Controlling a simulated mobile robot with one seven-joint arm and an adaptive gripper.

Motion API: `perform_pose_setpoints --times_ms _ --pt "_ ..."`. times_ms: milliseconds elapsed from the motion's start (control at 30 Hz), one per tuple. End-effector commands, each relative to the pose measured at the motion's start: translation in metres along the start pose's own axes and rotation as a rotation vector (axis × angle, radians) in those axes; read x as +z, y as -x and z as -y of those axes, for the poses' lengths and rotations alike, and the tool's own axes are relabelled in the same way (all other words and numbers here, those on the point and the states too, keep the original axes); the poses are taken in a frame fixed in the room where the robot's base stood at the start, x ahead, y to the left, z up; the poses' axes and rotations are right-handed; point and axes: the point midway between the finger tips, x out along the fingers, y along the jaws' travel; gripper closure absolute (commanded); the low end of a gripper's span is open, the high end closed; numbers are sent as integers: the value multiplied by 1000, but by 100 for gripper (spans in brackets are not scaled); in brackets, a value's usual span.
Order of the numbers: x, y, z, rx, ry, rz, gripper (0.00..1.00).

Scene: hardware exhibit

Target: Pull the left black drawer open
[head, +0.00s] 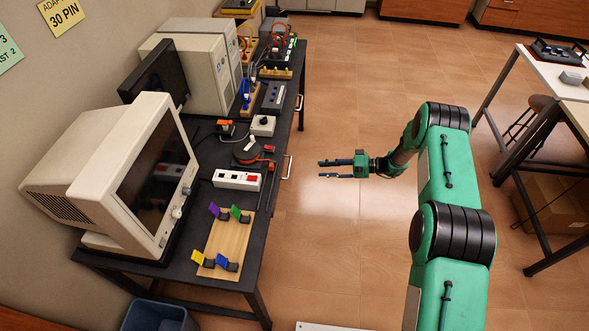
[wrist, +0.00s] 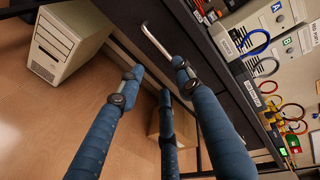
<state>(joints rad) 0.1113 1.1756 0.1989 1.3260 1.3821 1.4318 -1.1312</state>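The black table (head: 195,272) stands at the left in the head view, with two silver drawer handles on its right-hand side. The nearer handle (head: 288,167) is level with my gripper (head: 321,169); the farther handle (head: 299,103) is higher in the picture. My gripper points left, with its fingers spread open and empty, a short gap from the nearer handle. In the wrist view, a silver handle (wrist: 157,41) on a black drawer front (wrist: 178,32) lies just beyond the open blue fingers (wrist: 155,75). No contact shows. The drawer appears shut.
A CRT monitor (head: 120,165), a white power strip (head: 237,179) and a wooden board (head: 229,240) with coloured clips sit on the table. A beige computer case (wrist: 65,42) stands under it. The tiled floor around my gripper is clear. Another table (head: 560,75) stands at right.

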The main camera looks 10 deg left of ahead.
Motion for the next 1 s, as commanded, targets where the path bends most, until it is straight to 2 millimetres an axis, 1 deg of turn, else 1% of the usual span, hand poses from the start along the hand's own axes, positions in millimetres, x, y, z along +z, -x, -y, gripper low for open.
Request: perform_pose_setpoints --times_ms 267,467,667,1000 --pt "0 -3 0 0 -1 1 65" --pt "1 -17 -1 0 -1 1 65" --pt "1 -44 -1 1 -1 2 65" --pt "1 -99 -1 1 -1 2 65"
